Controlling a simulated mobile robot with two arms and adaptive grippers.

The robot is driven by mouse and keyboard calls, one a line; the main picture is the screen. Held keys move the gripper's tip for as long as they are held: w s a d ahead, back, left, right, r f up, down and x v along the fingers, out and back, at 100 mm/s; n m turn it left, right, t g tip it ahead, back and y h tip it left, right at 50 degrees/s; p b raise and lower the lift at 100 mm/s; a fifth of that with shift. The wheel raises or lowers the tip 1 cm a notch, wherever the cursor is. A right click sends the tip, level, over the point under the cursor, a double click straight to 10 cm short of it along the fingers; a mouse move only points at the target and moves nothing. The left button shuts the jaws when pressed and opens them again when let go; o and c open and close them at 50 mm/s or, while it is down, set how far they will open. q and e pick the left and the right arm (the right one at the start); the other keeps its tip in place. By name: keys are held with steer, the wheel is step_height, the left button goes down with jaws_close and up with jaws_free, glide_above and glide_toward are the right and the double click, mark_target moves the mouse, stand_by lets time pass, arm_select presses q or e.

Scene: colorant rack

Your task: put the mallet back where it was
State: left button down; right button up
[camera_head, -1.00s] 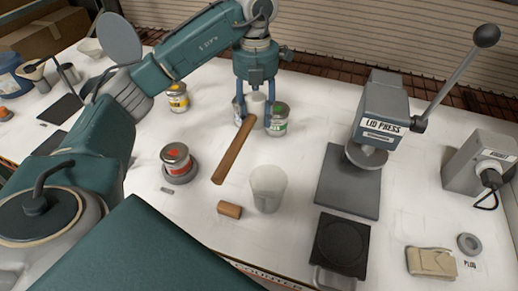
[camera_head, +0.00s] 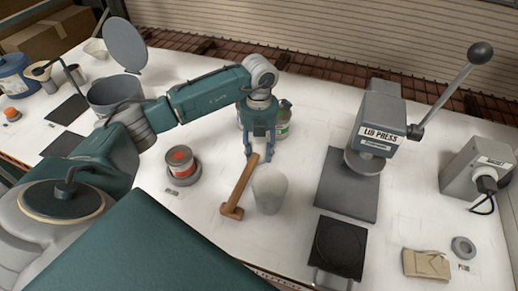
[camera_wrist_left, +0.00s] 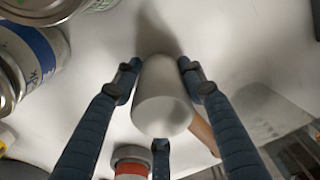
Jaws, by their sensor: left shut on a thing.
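My left gripper (camera_head: 259,150) is shut on the mallet, with its pale, round head (camera_wrist_left: 162,95) between the fingers in the left wrist view. The mallet's wooden handle (camera_head: 241,183) slants down and left in the head view, and part of it shows beside the head in the left wrist view (camera_wrist_left: 203,132). The head is mostly hidden by the fingers in the head view. My right gripper is not in view.
The lid press (camera_head: 381,120) and a black plate (camera_head: 341,246) are to the right.

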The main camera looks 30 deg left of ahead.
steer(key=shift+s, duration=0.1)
arm_select(q)
steer(key=shift+f, duration=0.1)
steer(key=c, duration=1)
jaws_free()
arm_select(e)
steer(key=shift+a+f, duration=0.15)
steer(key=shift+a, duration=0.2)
arm_select(q)
steer(key=shift+r, duration=0.3)
step_height(320, 180, up, 10)
steer(key=b, duration=0.3)
steer(key=shift+w+r+b, duration=0.15)
steer(key=shift+r+b, duration=0.05)
steer(key=shift+b, duration=0.2)
steer(key=shift+a+r, duration=0.1)
steer(key=shift+r, duration=0.6)
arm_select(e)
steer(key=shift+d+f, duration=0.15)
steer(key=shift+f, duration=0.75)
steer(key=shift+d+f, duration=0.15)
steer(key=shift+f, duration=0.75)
